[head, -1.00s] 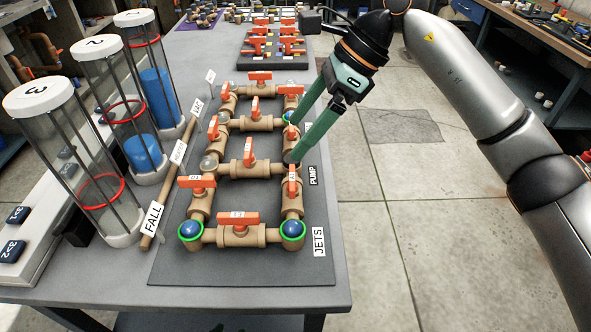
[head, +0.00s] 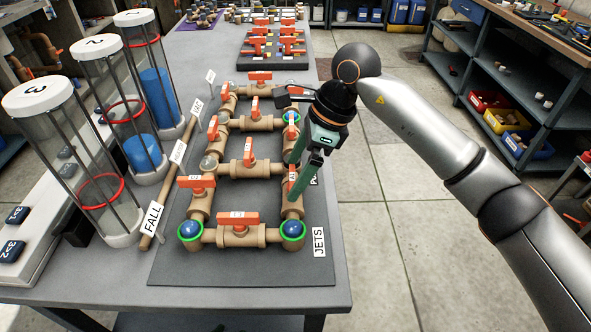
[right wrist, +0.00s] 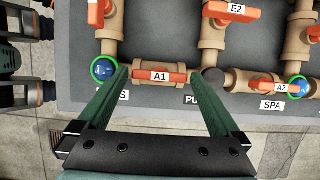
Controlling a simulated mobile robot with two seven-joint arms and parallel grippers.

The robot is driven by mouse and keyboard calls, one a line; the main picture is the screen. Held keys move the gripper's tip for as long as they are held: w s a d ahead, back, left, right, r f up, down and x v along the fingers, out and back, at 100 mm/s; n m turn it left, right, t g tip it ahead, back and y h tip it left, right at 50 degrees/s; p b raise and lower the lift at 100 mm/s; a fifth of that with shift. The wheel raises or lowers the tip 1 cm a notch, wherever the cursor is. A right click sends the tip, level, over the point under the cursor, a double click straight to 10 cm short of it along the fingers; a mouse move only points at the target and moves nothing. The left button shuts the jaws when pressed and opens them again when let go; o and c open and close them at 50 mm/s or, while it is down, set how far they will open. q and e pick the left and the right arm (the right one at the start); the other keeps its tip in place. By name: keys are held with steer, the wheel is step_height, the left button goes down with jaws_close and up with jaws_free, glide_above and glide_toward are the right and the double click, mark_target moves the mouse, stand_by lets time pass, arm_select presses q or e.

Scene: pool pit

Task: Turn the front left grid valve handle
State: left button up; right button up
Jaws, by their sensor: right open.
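The valve grid is tan pipe with orange handles on a dark mat (head: 170,262). In the head view one handle (head: 196,182) is at its front left, one (head: 238,218) on its front pipe, and one (head: 291,184) on its right side near the front. My right gripper (head: 294,180) is open over that right-side valve and partly covers it. In the right wrist view the orange handle labelled A1 (right wrist: 156,76) lies lengthwise on its pipe, between the open fingertips (right wrist: 157,70). Whether they touch it is unclear. My left gripper is not in view.
Blue balls in green rings sit at the front corners (head: 190,229) (head: 292,229). Three clear cylinders (head: 95,170) stand left of a wooden rod (head: 165,190). A JETS label (head: 319,242) lies right of the grid. The mat's front strip is clear.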

steer(key=shift+a+f, duration=0.1)
steer(key=shift+f, duration=0.1)
steer(key=c, duration=1.1)
